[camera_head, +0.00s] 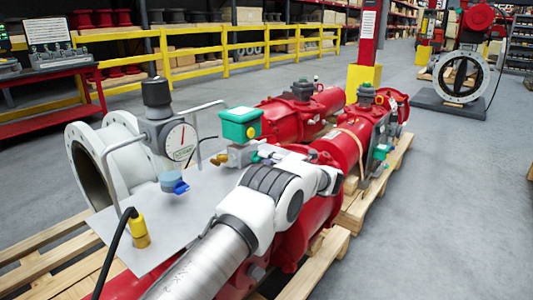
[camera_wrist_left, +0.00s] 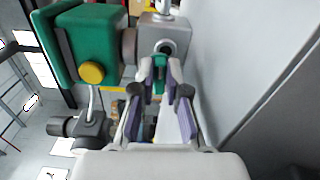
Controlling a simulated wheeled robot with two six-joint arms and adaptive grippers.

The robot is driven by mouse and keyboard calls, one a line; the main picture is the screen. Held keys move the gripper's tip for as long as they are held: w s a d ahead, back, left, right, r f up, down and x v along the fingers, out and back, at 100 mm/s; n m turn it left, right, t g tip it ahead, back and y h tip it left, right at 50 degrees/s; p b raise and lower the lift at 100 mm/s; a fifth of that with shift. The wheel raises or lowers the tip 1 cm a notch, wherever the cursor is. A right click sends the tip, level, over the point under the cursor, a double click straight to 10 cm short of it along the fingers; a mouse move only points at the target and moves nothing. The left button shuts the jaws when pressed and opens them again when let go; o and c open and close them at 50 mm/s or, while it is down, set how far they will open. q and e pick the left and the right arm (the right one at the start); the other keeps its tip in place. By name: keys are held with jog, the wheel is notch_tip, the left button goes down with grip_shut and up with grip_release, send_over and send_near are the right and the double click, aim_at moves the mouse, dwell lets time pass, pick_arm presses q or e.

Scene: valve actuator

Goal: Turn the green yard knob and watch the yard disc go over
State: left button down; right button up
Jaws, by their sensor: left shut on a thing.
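My left gripper (camera_head: 262,156) reaches in beside a grey fitting under a green box. In the left wrist view, the left gripper (camera_wrist_left: 160,85) has its fingertips closed around a small green knob (camera_wrist_left: 159,76), below the grey fitting. The fingers hide part of the knob. The green box (camera_head: 240,124) has a yellow button, which also shows on the box in the wrist view (camera_wrist_left: 92,73). A round valve with a grey ring (camera_head: 447,91) stands at the back right, with a dark disc (camera_head: 460,72) inside it, seen nearly edge-on. My right gripper is not in view.
Red pipe bodies (camera_head: 340,146) lie on wooden pallets. The floor at right is clear.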

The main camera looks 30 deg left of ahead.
pick_arm(q)
jog(key=shift+m, duration=0.6)
jog(key=c, duration=1.2)
grip_release()
jog(key=shift+f, duration=0.1)
